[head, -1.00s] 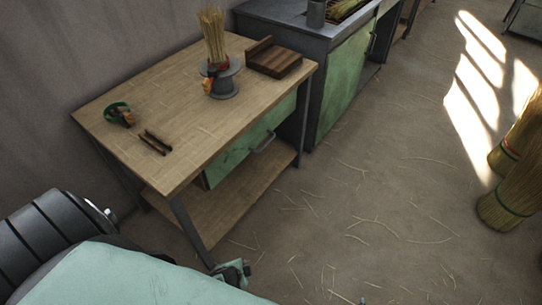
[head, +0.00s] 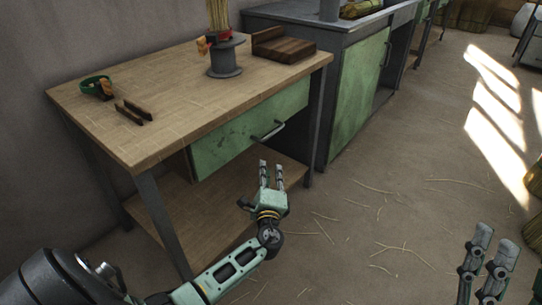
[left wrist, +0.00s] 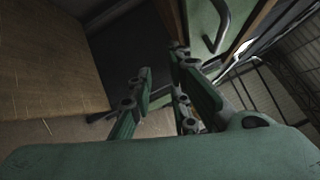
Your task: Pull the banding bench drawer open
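The banding bench (head: 175,105) has a wooden top and a lower shelf. Its green drawer (head: 235,138) sits under the top, and its front looks flush with the bench. The drawer's grey bar handle (head: 268,131) is on the front; a bar handle also shows in the left wrist view (left wrist: 222,28). My left gripper (head: 271,165) is open and empty, in front of and below the handle, apart from it. Its spread fingers also show in the left wrist view (left wrist: 160,75). My right gripper (head: 492,245) is at the lower right, fingers apart, empty, far from the bench.
On the bench top are a grey spindle (head: 226,58) with a straw bundle, a wooden block (head: 284,46), a green band roll (head: 97,86) and dark tools (head: 133,111). A green cabinet (head: 357,88) stands right of the bench. The floor in front has only loose straw.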

